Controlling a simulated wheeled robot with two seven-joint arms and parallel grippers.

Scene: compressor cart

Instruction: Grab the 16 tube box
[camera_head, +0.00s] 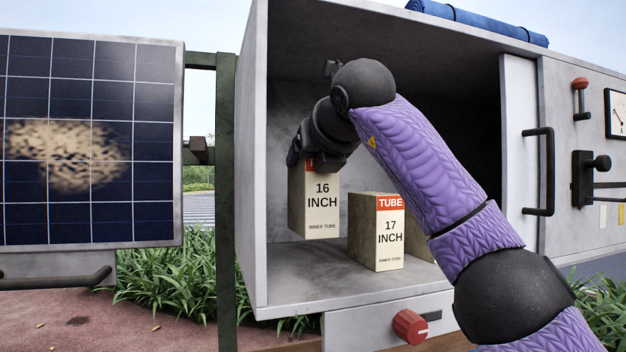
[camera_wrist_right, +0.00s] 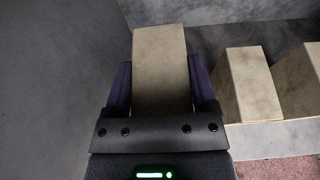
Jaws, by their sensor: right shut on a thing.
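The 16 inch inner tube box (camera_head: 321,205) is a tall cream carton with a red top band, upright at the left inside the open grey compartment. My right gripper (camera_head: 318,160) reaches in from the right and is shut on its top from above. In the right wrist view the box (camera_wrist_right: 160,65) sits between the two fingers (camera_wrist_right: 160,88). Its base shows above the compartment floor in the picture, but I cannot tell how large any gap is. The gripper covers most of its red band. My left gripper is not in view.
A 17 inch tube box (camera_head: 376,232) stands to the right, apart from the held box. Another box (camera_wrist_right: 299,75) stands beyond it, mostly hidden by my arm in the head view. The compartment's left wall (camera_head: 254,150) is close by. A sliding door (camera_head: 517,135) is at right.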

